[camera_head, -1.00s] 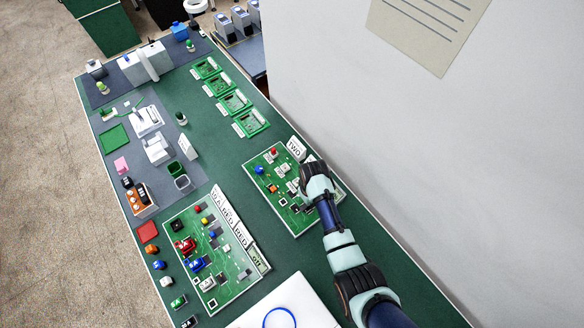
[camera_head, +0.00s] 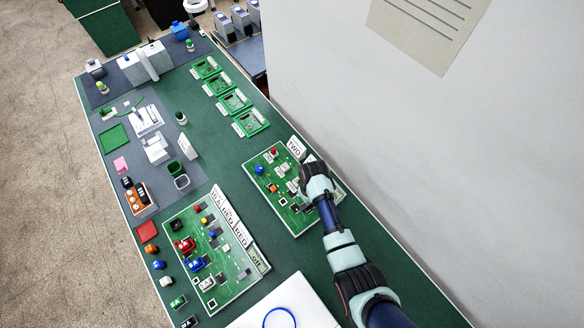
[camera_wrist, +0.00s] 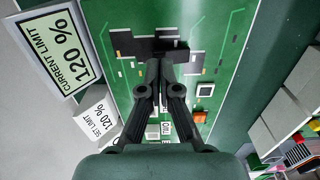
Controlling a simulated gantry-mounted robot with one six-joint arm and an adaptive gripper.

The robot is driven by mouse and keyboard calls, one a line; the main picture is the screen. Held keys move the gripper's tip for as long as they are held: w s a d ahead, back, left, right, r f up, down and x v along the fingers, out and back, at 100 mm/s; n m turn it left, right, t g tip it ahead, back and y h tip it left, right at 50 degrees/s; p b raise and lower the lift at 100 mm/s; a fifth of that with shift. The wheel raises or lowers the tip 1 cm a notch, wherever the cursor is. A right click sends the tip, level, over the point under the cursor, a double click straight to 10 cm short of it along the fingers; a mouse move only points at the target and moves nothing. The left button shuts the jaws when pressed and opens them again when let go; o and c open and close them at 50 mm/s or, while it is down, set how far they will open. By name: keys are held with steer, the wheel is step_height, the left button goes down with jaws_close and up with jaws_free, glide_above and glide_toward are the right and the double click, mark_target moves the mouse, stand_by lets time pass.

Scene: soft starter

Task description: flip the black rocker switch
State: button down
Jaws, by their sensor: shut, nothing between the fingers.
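My gripper (camera_wrist: 160,68) is shut and empty, with its fingers together, pointing at the green circuit board. In the wrist view the fingertips reach a group of black parts (camera_wrist: 128,43) on the board. I cannot tell which of these is the black rocker switch or whether the tips touch it. The fingers hide part of the group. In the head view my gripper (camera_head: 306,192) is over the right-hand board (camera_head: 262,185), which carries a red button (camera_head: 274,152), a blue button (camera_head: 258,170) and an orange part (camera_head: 272,188). My arm hides the board's right part.
A larger board (camera_head: 235,282) with red and blue parts lies to the left. A white wall (camera_head: 420,150) is close on the right.

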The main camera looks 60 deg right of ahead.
steer(key=shift+f+b, duration=0.75)
steer(key=shift+f, duration=0.3)
stand_by(0.4)
step_height(320, 180, up, 7)
steer(key=p, duration=0.7)
steer(key=shift+r, duration=0.1)
stand_by(0.3)
